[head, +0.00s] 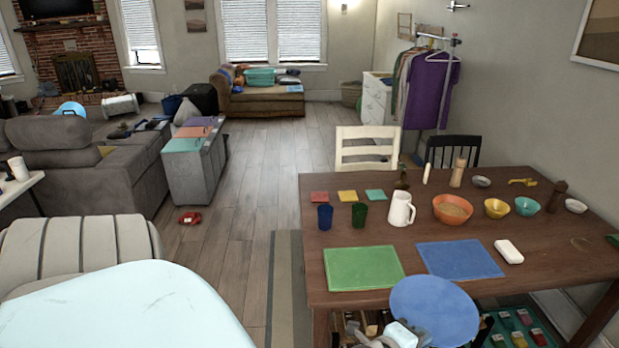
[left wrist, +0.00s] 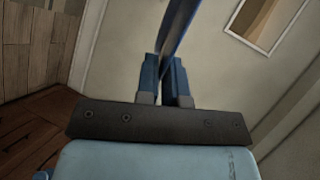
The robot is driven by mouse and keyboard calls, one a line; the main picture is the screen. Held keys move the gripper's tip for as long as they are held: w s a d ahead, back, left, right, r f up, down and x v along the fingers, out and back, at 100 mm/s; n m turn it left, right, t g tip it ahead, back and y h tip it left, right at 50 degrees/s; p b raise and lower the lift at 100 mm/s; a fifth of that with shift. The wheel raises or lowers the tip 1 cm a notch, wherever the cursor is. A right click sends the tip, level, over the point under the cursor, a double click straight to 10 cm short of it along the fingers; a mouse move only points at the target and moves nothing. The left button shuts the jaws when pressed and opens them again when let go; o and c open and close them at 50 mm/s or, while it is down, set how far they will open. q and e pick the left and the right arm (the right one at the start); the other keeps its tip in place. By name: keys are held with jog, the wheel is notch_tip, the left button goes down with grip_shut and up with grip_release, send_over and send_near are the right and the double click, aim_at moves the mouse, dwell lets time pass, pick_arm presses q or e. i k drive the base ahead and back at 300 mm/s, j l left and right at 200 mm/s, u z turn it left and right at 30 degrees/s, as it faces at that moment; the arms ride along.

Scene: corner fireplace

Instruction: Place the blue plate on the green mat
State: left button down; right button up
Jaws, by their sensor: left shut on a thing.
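The blue plate (head: 436,308) is at the table's front edge in the head view, its round face toward the camera. My left gripper (head: 408,330) is at the plate's lower left and mostly hidden. In the left wrist view, the fingers of my left gripper (left wrist: 167,72) are shut on the plate (left wrist: 178,28), seen edge-on as a thin blue strip. The green mat (head: 362,269) lies flat and empty on the table, to the left of and beyond the plate. My right gripper is not in view.
A blue mat (head: 460,260) lies right of the green mat. Behind stand a blue cup (head: 325,217), a green cup (head: 359,215), a white pitcher (head: 401,209) and an orange bowl (head: 452,209). A white object (head: 509,251) lies right of the blue mat on the wooden table (head: 560,260).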

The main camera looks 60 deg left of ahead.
aim_at(350, 267)
jog(key=i+u, duration=0.15)
jog(key=u, duration=0.3)
jog(key=i+l+u, duration=0.1)
jog(key=u, duration=0.35)
jog(key=i+l+u, duration=0.1)
jog(key=u, duration=0.35)
jog(key=i+l+u, duration=0.15)
jog(key=l+u, duration=0.3)
jog(key=i+l+u, duration=0.1)
jog(key=l+u, duration=0.2)
jog(key=u, duration=0.2)
jog(key=l+u, duration=0.35)
jog(key=l, duration=0.55)
jog(key=i+l, duration=0.1)
jog(key=l, duration=1.1)
jog(key=u, duration=0.05)
